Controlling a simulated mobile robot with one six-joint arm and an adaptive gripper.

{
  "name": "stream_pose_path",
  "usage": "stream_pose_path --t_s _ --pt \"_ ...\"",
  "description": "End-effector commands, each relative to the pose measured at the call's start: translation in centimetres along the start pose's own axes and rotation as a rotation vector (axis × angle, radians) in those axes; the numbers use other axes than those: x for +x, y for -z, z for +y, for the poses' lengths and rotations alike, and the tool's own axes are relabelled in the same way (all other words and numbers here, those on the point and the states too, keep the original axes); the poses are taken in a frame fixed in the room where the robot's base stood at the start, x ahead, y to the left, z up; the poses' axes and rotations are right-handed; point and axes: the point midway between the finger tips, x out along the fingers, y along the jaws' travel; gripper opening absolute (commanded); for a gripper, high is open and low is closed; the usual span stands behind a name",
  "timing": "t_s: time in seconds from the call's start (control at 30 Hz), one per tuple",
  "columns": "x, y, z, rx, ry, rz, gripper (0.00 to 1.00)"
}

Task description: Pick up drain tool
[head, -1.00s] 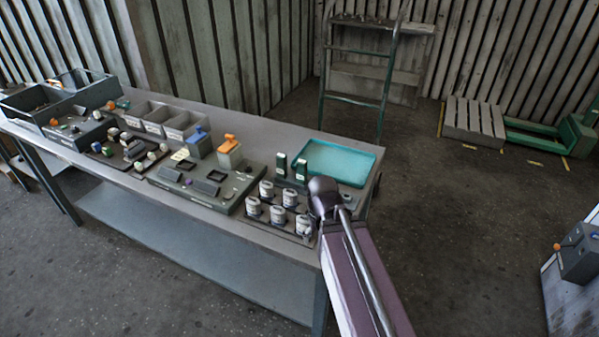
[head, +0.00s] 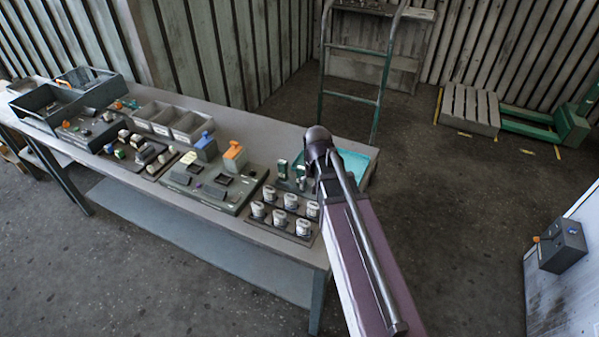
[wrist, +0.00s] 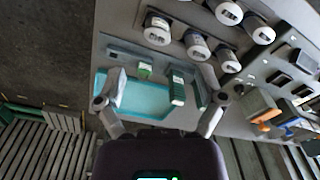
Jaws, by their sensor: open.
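My gripper (wrist: 161,76) is open in the wrist view, with one finger on each side of two upright green-and-white pieces. The taller piece (wrist: 177,88) stands near the middle between the fingers, and the shorter one (wrist: 145,70) is a little left of it. Neither is gripped. One may be the drain tool; I cannot tell which. They also show in the head view as small green-topped pieces (head: 283,168) on a dark holder, left of my arm. My arm hides the gripper in the head view.
Several white-and-dark cylinders (head: 291,202) stand in a rack close to the pieces. An orange-topped block (head: 234,156) and a blue one (head: 205,147) stand further left on the bench (head: 190,195). Grey bins (head: 170,121) are behind. A green ladder frame (head: 352,93) stands beyond the bench.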

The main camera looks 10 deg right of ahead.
Motion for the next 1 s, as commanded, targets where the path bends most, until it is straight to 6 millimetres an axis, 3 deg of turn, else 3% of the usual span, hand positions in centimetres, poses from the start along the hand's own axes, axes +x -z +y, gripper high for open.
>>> stream_pose_path --t_s 0.03,0.4,0.5,0.7,1.0 --pt "-0.3 2.3 -0.4 0.030 0.000 -0.003 0.89" --pt "0.3 14.3 -2.2 0.320 -0.011 -0.033 0.89" --pt "0.4 16.8 -2.5 0.387 -0.015 -0.039 0.89" --pt "0.5 18.9 -2.9 0.456 -0.019 -0.047 0.89" --pt "0.5 18.9 -2.9 0.463 -0.020 -0.047 0.89"
